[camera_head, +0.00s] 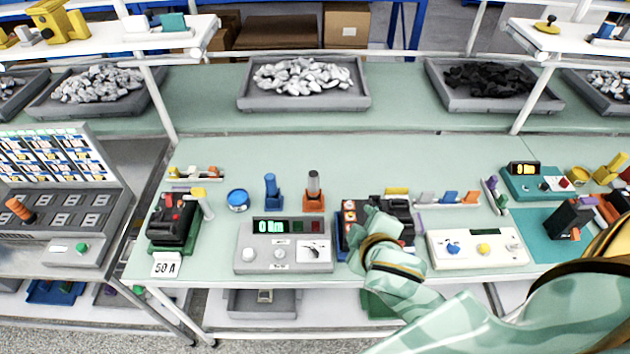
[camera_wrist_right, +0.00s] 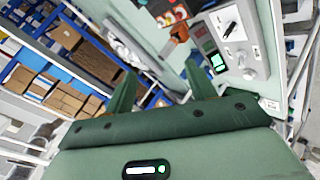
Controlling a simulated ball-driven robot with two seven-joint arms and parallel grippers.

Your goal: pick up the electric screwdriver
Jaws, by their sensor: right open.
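A dark-and-orange upright tool (camera_head: 314,184), which looks like the electric screwdriver, stands in an orange holder (camera_head: 313,203) behind the test box. An orange-and-grey piece, likely the same tool (camera_wrist_right: 178,36), shows beyond my fingers in the wrist view. A blue upright tool (camera_head: 271,186) stands to its left. My right gripper (camera_head: 368,224) is over the dark breaker block, right of the test box and nearer than the orange holder. In the wrist view its two fingers (camera_wrist_right: 162,88) are apart with nothing between them. My left gripper is not in view.
The test box (camera_head: 284,246) with a lit display stands at the bench's front. A dark breaker (camera_head: 173,222) is left, a blue tape roll (camera_head: 238,199) behind. A white panel (camera_head: 479,249) is right. Grey trays (camera_head: 303,102) line the back. The green bench (camera_head: 330,150) between is clear.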

